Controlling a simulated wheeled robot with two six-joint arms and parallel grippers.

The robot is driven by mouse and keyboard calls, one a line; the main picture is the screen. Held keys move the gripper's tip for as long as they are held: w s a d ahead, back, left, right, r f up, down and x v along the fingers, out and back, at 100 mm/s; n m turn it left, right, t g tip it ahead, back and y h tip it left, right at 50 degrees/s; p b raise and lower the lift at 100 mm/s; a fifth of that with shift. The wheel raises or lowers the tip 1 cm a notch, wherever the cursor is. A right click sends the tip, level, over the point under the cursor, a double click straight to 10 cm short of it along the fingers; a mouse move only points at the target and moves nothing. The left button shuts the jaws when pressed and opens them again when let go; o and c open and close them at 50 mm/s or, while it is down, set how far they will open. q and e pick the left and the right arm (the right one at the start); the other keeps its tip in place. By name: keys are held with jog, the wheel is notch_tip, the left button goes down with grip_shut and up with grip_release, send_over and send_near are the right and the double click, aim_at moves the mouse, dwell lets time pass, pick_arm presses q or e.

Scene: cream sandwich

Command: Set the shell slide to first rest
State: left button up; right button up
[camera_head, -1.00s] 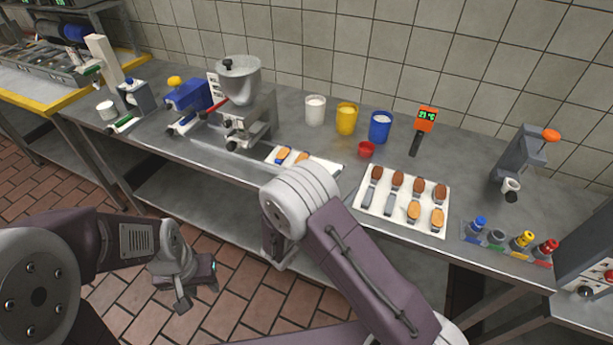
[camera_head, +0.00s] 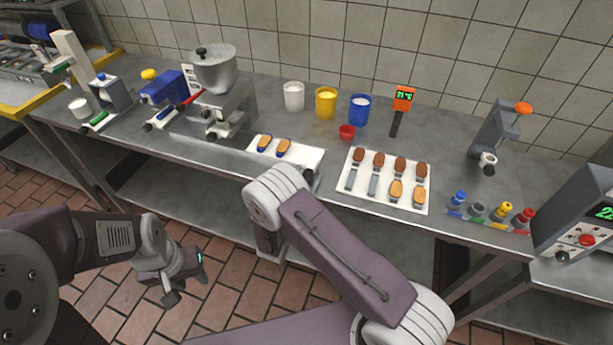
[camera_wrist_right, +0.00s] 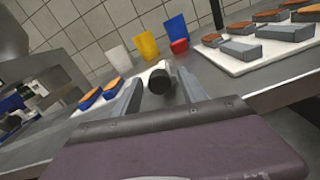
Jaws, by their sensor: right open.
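I take the white plate (camera_head: 312,156) with two blue-edged, orange-topped shells (camera_head: 274,146) at the bench's front edge to be the shell slide. In the right wrist view the shells (camera_wrist_right: 100,92) are left of my fingers, and a white piece with a dark round knob (camera_wrist_right: 160,80) shows between the fingertips. My right gripper (camera_wrist_right: 160,88) is open around the knob's direction; contact cannot be told. In the head view my right arm hides most of that gripper and the slide's near end. My left gripper (camera_head: 188,287) hangs empty over the floor, its fingers apart.
A metal hopper machine (camera_head: 215,75) stands behind the slide, left. White, yellow and blue cups (camera_head: 360,108) and a small red cup (camera_head: 346,131) stand behind. A white tray (camera_head: 350,205) of brown and orange pieces lies right.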

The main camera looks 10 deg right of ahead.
grip_shut()
dwell(1.4)
